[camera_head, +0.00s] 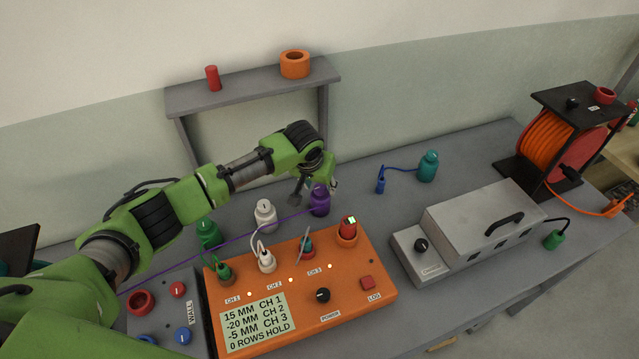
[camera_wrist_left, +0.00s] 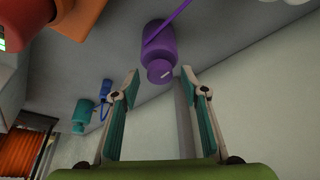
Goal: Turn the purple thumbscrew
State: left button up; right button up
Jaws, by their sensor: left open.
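The purple thumbscrew (camera_head: 319,201) stands on the grey bench behind the orange box, with a purple cord running from it to the left. My left gripper (camera_head: 316,188) is just above and behind it in the head view, partly overlapping it. In the left wrist view the purple thumbscrew (camera_wrist_left: 158,52) is a rounded body with a smaller slotted knob facing the camera. It lies beyond the fingertips of my left gripper (camera_wrist_left: 166,82), which are spread apart with nothing between them. I see no contact. My right gripper is not in view.
The orange box (camera_head: 322,308) with a display, knobs and cables stands in front. A white bottle (camera_head: 265,214) and green bottle (camera_head: 207,232) stand to the left, a teal one (camera_head: 428,166) to the right. A grey shelf (camera_head: 250,85) stands behind; a grey case (camera_head: 484,222) is right.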

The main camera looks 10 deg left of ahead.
pick_arm(q)
jog(key=shift+w+f, duration=0.1)
jog(key=shift+f, duration=0.05)
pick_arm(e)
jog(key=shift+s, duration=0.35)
pick_arm(q)
jog(key=c, duration=1.1)
jog(key=shift+d+r+n+p, duration=0.1)
jog(key=shift+r+n+p, duration=0.1)
jog(key=shift+n+p, duration=0.6)
jog(key=shift+f+y+p, duration=0.25)
jog(key=shift+y+p, duration=0.15)
jog(key=shift+p, duration=0.05)
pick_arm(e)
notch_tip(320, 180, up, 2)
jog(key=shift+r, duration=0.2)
pick_arm(q)
jog(key=o, duration=1.1)
jog(key=shift+r, duration=0.1)
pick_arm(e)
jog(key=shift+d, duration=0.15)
pick_arm(q)
jog(key=v, duration=1.2)
